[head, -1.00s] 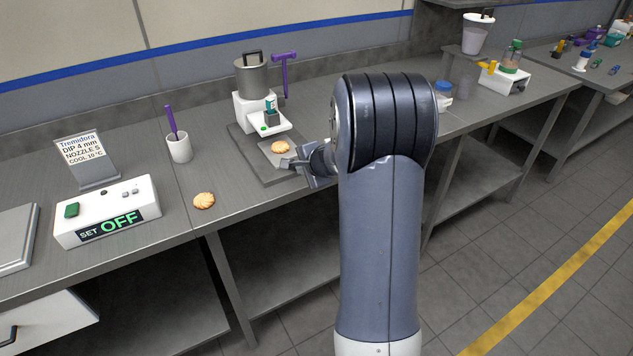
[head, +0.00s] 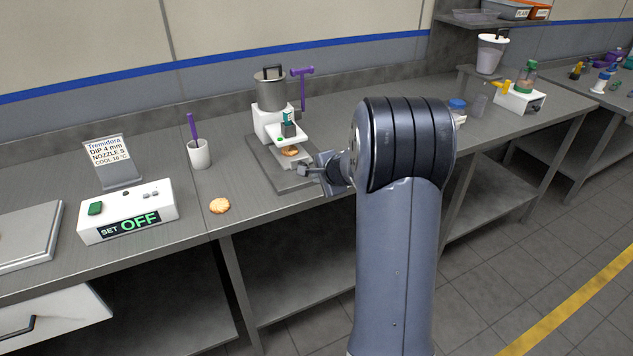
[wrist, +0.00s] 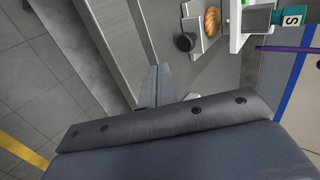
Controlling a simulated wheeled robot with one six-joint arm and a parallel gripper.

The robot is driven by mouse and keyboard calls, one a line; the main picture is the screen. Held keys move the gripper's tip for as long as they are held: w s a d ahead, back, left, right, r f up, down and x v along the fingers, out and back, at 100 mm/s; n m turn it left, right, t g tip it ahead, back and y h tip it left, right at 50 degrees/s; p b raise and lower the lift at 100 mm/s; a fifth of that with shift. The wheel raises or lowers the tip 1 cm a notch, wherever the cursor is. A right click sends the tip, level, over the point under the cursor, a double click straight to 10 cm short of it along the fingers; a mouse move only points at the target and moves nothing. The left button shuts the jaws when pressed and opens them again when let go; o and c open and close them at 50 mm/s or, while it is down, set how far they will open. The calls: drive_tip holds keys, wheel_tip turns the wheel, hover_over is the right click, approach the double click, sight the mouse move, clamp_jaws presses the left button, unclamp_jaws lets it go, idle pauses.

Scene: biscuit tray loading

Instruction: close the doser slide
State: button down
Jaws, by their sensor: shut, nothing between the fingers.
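The white doser (head: 268,122) stands on a grey base plate on the bench, with a steel pot on top and a teal nozzle block (head: 288,127) marked S in the wrist view. Its pale slide (head: 297,161) sticks out at the front, low under the head, bearing a golden biscuit (head: 290,151). The wrist view shows the slide (wrist: 202,43), the biscuit (wrist: 211,20) and a dark round knob (wrist: 186,41) at the slide's outer end. My gripper (head: 314,171) is shut and empty, just in front of the knob. In the wrist view its fingertips (wrist: 159,68) look apart from the knob.
A loose biscuit (head: 220,205) lies near the bench's front edge. A white control box (head: 128,212) reading SET OFF, a sign (head: 113,160) and a white cup (head: 199,153) stand left. A purple T-shaped tool (head: 302,88) rises behind the doser.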

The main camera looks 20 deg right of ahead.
drive_tip(key=v, duration=0.7)
drive_tip(key=shift+s+r, duration=0.25)
